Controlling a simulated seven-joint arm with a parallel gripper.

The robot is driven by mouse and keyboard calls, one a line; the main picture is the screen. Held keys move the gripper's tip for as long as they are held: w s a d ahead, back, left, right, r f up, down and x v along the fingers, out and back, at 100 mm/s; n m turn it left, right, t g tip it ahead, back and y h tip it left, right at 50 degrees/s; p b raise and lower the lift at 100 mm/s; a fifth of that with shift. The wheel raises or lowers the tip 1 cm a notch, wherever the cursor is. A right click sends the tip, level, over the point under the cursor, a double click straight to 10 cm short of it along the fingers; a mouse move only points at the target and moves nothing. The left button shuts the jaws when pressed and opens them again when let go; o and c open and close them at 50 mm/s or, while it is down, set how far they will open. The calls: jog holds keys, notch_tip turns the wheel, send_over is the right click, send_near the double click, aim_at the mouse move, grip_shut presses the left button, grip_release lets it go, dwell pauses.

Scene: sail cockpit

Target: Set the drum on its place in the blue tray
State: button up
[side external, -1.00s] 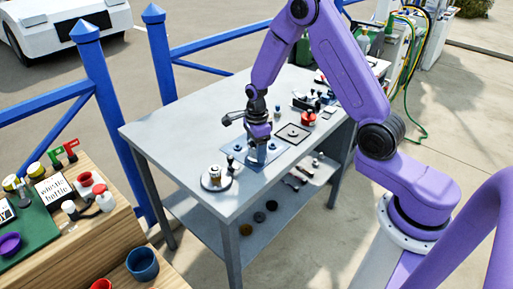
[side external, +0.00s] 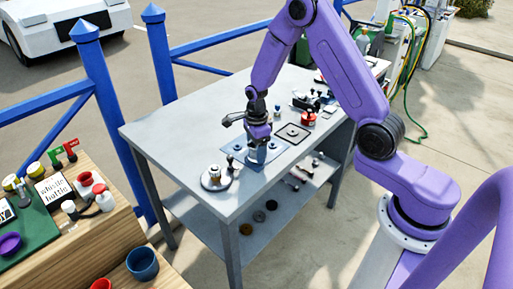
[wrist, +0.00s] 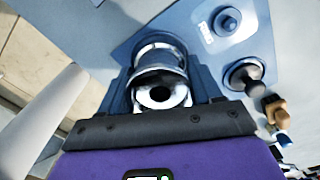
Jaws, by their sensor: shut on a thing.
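My gripper (side external: 257,148) is over the blue tray (side external: 231,147) on the grey bench, pointing down. In the wrist view my gripper (wrist: 160,82) is shut on the drum (wrist: 158,55), a shiny silver cylinder with a dark round hole in its near end. The blue tray (wrist: 188,48) lies beneath and to the right of the drum there. In the side view the drum (side external: 256,157) is small and low under the fingers. I cannot tell whether its underside touches the tray. The drum's place is hidden beneath it.
A round plate with a metal part (side external: 215,178) is left of the tray. A dark-framed square plate (side external: 292,133) and red can (side external: 308,119) are right.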

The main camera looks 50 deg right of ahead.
jog(key=shift+f, duration=0.35)
jog(key=o, duration=0.9)
jog(key=shift+o, duration=0.2)
jog(key=shift+r, duration=5.5)
